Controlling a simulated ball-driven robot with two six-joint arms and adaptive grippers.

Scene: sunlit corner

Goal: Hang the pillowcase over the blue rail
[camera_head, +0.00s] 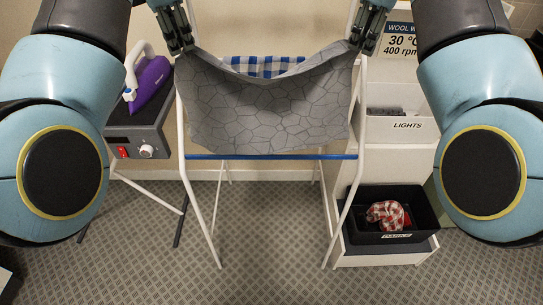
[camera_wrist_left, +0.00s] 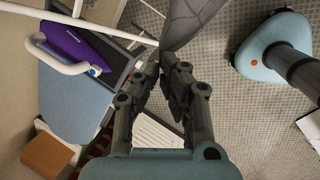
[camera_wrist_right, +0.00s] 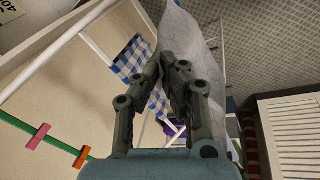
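The grey pillowcase (camera_head: 265,110) with a dark cracked-line pattern hangs spread between my two grippers, its top edge sagging in the middle. My left gripper (camera_head: 180,45) is shut on its upper left corner; the cloth shows beyond the fingertips in the left wrist view (camera_wrist_left: 185,25). My right gripper (camera_head: 366,42) is shut on its upper right corner, and the cloth (camera_wrist_right: 190,40) shows in the right wrist view. The blue rail (camera_head: 335,157) runs across the white rack just below the pillowcase's lower edge in the head view. I cannot tell whether they touch.
A blue-checked cloth (camera_head: 262,66) hangs behind the pillowcase. A purple iron (camera_head: 152,80) stands on a grey unit at left. At right, a white shelf holds the LIGHTS bin (camera_head: 400,128) and a black bin (camera_head: 408,237) containing a red-checked cloth (camera_head: 388,214). Floor below is mostly clear.

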